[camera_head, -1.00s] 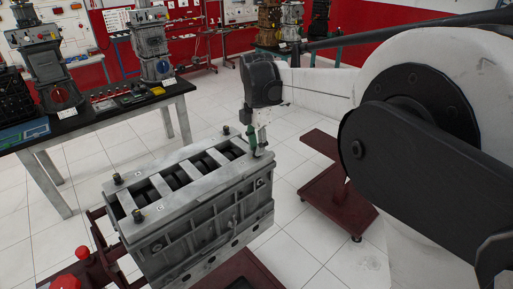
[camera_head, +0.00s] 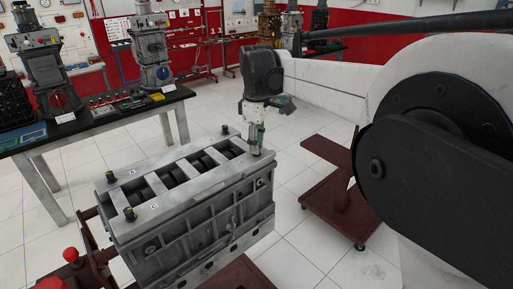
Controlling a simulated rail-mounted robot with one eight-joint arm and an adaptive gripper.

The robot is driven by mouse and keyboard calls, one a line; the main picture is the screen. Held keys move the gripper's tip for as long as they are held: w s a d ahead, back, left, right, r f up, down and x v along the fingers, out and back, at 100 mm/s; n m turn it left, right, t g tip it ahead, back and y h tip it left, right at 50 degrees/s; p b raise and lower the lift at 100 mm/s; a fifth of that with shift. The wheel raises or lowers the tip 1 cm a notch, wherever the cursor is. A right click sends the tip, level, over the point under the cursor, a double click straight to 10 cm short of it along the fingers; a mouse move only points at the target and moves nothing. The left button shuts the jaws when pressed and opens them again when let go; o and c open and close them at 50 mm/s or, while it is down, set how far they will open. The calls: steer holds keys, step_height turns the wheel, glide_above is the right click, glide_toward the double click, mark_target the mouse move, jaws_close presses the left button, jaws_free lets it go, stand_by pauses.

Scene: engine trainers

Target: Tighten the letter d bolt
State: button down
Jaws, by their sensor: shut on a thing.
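A grey engine block (camera_head: 205,222) stands in the middle of the view. Dark bolts stand upright on its top: one at the far corner (camera_head: 224,130), one at the left corner (camera_head: 111,177) and one at the near corner (camera_head: 129,214). Small letter marks lie on the top, too small to read surely. My gripper (camera_head: 256,150) points down at the right corner of the block's top. It is shut on the bolt there, which its fingers hide. No letter shows beside that corner.
Dark red stand parts (camera_head: 330,205) are on the floor to the right. A workbench (camera_head: 90,125) with engine trainers and tools stands at the back left. Red knobs (camera_head: 70,255) are at the lower left. White tiled floor is free between block and bench.

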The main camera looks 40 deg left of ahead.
steer(key=m+b, duration=0.1)
steer(key=m, duration=0.4)
steer(key=shift+m, duration=0.3)
steer(key=m+b, duration=0.1)
steer(key=m, duration=0.5)
steer(key=m+b, duration=0.1)
steer(key=m, duration=0.5)
steer(key=shift+m, duration=0.3)
steer(key=m, duration=0.5)
steer(key=shift+m, duration=0.3)
steer(key=c, duration=1.7)
jaws_free()
steer(key=shift+o, duration=0.2)
step_height(320, 180, up, 12)
steer(key=shift+d, duration=0.15)
